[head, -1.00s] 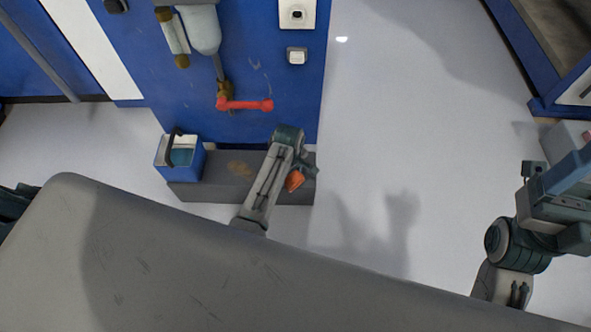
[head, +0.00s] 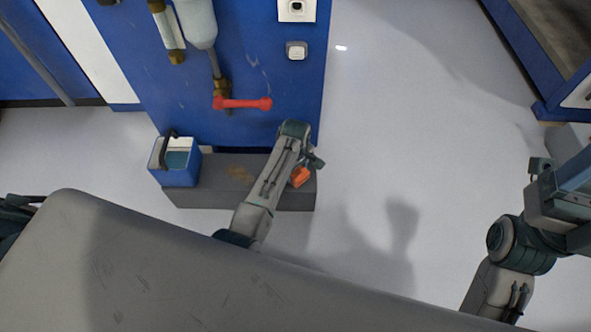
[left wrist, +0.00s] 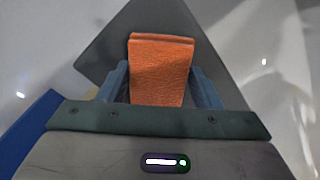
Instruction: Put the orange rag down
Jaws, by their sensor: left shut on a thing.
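The orange rag (head: 301,177) is a small folded block at the end of my left arm. My left gripper (head: 308,168) is shut on it, partly hidden by my wrist in the head view. In the left wrist view the rag (left wrist: 160,72) stands between the two blue-grey fingers (left wrist: 160,88), with its folded end pointing away from the palm. In that view a dark grey surface lies behind the rag; I cannot tell whether they touch. My right arm shows at the right edge of the head view, but its gripper does not show.
A low grey step (head: 225,198) runs along the foot of a blue panel (head: 260,75) with a red-handled valve (head: 243,103). A blue bin (head: 180,177) with a dark handle stands at the step's left end. The pale floor to the right is open.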

